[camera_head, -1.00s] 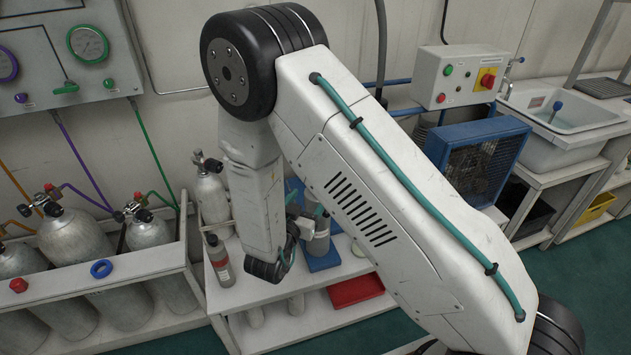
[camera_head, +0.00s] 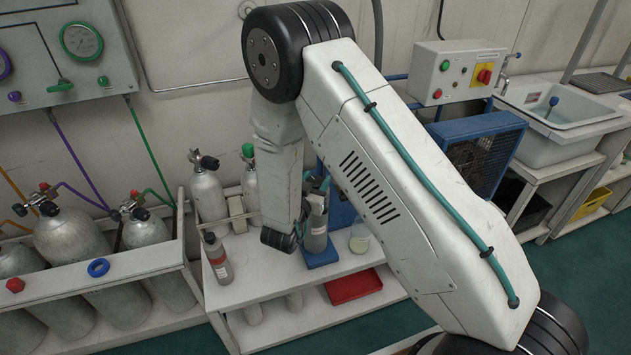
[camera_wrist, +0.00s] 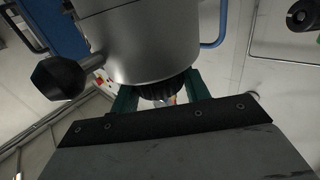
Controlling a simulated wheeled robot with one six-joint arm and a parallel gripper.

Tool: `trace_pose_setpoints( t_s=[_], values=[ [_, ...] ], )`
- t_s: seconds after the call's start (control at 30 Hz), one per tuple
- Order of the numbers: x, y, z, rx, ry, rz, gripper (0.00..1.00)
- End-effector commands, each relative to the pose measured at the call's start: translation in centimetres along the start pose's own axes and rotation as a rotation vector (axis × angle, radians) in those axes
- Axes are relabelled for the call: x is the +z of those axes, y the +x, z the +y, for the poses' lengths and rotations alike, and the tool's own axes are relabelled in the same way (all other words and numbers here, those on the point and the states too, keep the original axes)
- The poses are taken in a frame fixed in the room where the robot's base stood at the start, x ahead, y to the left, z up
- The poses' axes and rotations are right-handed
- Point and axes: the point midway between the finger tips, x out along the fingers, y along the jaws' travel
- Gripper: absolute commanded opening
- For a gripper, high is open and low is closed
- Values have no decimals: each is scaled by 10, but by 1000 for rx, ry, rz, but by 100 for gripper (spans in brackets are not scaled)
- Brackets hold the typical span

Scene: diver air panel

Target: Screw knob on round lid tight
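In the wrist view a large silver round body fills the upper middle, with a black ribbed knob (camera_wrist: 165,85) at its lower edge. A second, faceted black knob (camera_wrist: 58,80) sticks out from its left side. The two green fingers of my gripper (camera_wrist: 161,95) stand apart, one on each side of the ribbed knob. Whether they press on it cannot be told. In the head view my gripper is mostly hidden behind my arm, close to a grey cylinder (camera_head: 316,236) on a blue base (camera_head: 322,257). I cannot make out the round lid clearly there.
Gas cylinders (camera_head: 208,195) stand at the back. A blue fan unit (camera_head: 480,150) is at the right.

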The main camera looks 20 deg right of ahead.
Motion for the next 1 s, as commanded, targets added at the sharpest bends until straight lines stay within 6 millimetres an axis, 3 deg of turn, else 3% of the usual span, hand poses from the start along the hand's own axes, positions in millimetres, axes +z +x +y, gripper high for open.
trace_pose_setpoints(
  t_s=[0.03,0.07,0.27,0.63,0.97,1.0],
  values=[
    [0,0,0,0,0,0,32],
    [0,0,0,0,0,0,23],
    [0,0,-1,20,1,2,24],
    [0,0,-1,260,1,2,24],
    [0,0,-1,273,1,1,24],
    [0,0,-1,273,1,1,57]
  ],
)
